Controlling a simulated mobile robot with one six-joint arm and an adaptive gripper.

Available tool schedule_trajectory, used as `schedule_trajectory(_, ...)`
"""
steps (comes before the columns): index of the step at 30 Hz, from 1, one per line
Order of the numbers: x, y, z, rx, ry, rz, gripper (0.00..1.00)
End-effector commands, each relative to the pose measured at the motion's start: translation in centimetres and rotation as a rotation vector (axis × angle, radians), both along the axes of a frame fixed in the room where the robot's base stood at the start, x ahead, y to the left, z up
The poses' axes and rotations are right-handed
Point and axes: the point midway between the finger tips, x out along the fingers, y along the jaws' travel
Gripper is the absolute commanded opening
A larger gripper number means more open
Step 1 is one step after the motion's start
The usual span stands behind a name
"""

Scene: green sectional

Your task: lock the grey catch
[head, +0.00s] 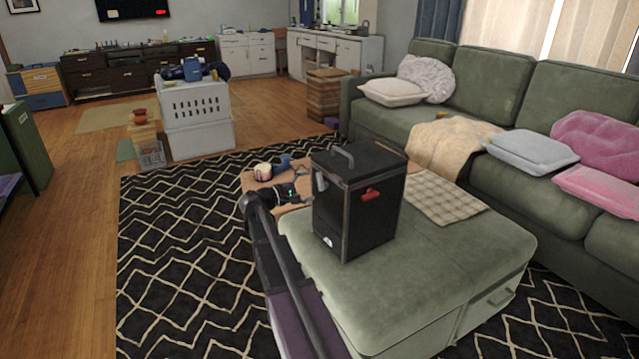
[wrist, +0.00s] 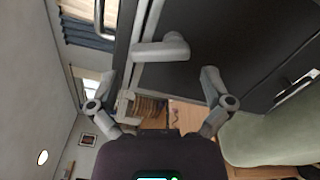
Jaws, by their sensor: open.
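A black box (head: 352,215) with grey edges and a top handle (head: 342,155) stands upright on the green ottoman (head: 440,260). The grey catch (head: 320,181) is on the box's left face, near its upper part. It shows large in the wrist view (wrist: 162,48), as a rounded grey lever on the dark panel beside a grey edge strip. A red catch (head: 371,194) is on the face to the right. My gripper (head: 298,190) is left of the box, facing the grey catch. In the wrist view its fingers (wrist: 160,103) are spread apart and empty, with the catch ahead, apart from them.
A wooden surface with a cup (head: 263,171) lies behind my gripper. A checked cloth (head: 445,200) lies on the ottoman right of the box. The green sofa (head: 480,90) stands behind. The patterned rug (head: 185,260) at left is clear.

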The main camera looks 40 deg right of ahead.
Motion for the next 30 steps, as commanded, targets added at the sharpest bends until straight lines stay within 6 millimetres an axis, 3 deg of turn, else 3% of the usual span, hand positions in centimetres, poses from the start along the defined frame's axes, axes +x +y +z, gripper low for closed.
schedule_trajectory(9,-0.4,-3.5,0.0,0.000,0.000,0.000,1.00)
schedule_trajectory(22,-0.5,-4.1,0.0,0.000,0.000,0.000,1.00)
schedule_trajectory(23,-0.5,-4.1,0.0,0.000,0.000,0.000,0.97)
schedule_trajectory(28,-0.5,-4.1,0.0,0.000,0.000,0.000,0.47)
schedule_trajectory(29,-0.5,-4.1,0.0,0.000,0.000,0.000,0.40)
schedule_trajectory(30,-0.5,-4.1,0.0,0.000,0.000,0.000,0.41)
